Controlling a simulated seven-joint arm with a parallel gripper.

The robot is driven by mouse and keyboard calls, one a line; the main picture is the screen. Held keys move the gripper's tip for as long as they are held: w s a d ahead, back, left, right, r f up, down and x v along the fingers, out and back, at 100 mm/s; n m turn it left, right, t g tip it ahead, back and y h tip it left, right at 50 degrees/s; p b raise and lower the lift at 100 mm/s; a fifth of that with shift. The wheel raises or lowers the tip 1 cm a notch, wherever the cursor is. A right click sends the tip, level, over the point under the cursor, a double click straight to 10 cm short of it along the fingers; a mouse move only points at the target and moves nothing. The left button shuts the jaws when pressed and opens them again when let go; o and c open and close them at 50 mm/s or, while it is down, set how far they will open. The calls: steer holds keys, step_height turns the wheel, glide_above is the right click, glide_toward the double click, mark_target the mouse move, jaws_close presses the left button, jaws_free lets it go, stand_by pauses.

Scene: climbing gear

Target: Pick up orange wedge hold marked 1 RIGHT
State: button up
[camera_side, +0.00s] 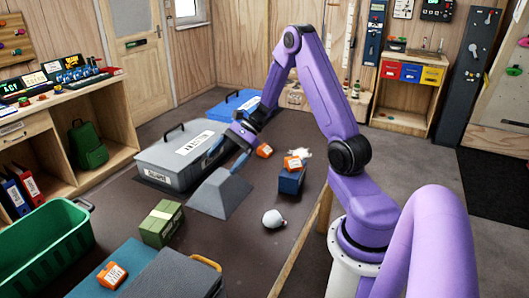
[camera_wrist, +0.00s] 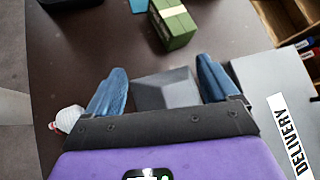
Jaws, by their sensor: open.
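Three orange pieces with white labels show in the side view; their lettering is too small to read, so I cannot tell which is marked 1 RIGHT. One orange piece (camera_side: 265,151) lies on the dark table beyond my gripper. A second orange piece (camera_side: 292,163) sits on top of a small blue box (camera_side: 291,182). A third orange piece (camera_side: 112,276) lies on a teal surface at the front left. My gripper (camera_side: 228,158) is open and empty above a grey blunt-topped block (camera_side: 220,195). In the wrist view, my gripper's blue fingers (camera_wrist: 160,68) spread either side of that block (camera_wrist: 165,92); no orange piece shows there.
A grey case labelled DELIVERY (camera_wrist: 268,75) stands close beside my gripper. A green strapped box (camera_side: 162,224), a green basket (camera_side: 42,240) and a dark grey case (camera_side: 177,275) stand toward the front left. A white rounded item (camera_side: 272,218) lies on the table (camera_side: 240,250).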

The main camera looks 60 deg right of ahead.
steer(key=d+f+m+t+h, duration=0.15)
steer(key=d+m+t, duration=0.3)
steer(key=d, duration=0.45)
steer(key=m+t+h, duration=0.5)
steer(key=m+h, duration=0.4)
steer(key=m, duration=0.5)
glide_toward(265, 147)
steer(key=shift+g, duration=0.25)
steer(key=x, duration=0.6)
steer(key=shift+w, duration=0.35)
steer(key=shift+x, duration=2.7)
steer(key=c, duration=1.1)
